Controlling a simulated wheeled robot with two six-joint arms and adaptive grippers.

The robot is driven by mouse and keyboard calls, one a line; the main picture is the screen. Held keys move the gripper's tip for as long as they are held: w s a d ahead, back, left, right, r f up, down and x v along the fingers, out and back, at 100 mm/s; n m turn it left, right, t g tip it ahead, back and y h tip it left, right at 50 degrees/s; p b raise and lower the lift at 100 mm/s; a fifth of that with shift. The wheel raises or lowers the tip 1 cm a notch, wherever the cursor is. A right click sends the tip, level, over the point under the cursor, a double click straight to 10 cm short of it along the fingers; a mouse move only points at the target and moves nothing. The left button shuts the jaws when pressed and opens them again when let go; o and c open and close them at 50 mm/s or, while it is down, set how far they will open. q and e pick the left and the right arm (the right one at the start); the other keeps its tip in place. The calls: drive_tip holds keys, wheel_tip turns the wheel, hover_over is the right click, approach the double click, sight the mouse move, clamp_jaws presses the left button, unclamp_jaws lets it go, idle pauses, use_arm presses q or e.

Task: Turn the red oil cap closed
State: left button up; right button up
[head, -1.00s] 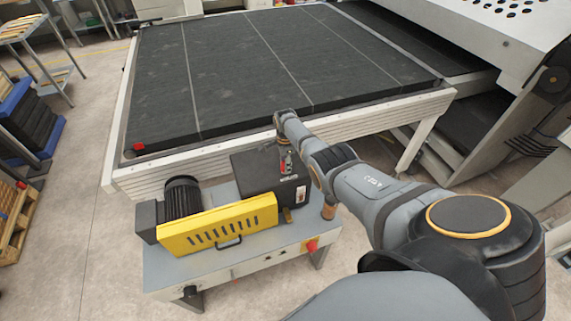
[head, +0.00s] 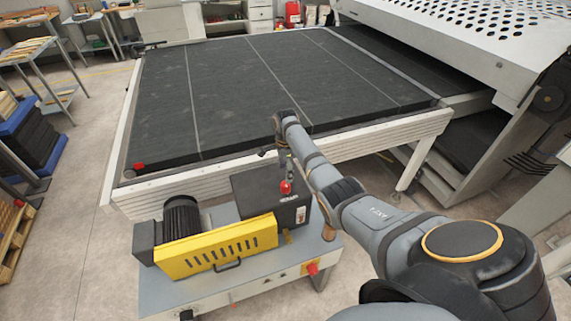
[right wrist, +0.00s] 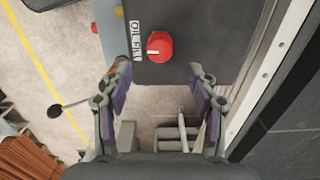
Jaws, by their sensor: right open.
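The red oil cap (head: 286,187) sits on top of the black box (head: 250,197) at the right of the small machine. In the right wrist view the cap (right wrist: 160,46) is round, with a short white mark on it, beside an "OIL FILL" label (right wrist: 135,40). My right gripper (right wrist: 158,72) is open and empty. Its two fingertips are apart, and the cap shows beyond them, roughly centred between them; no contact shows. In the head view the right gripper (head: 284,168) hangs over the box, just above the cap. My left gripper is in neither view.
A yellow guard (head: 215,246) and a black motor (head: 182,217) stand left of the box on a grey stand. The wide dark conveyor bed (head: 250,90) with a pale frame lies behind. A red knob (head: 312,268) sits on the stand's front.

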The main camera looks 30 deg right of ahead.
sight(285, 184)
wheel_tip(285, 184, up, 4)
drive_tip(key=shift+r, duration=0.1)
idle(0.5)
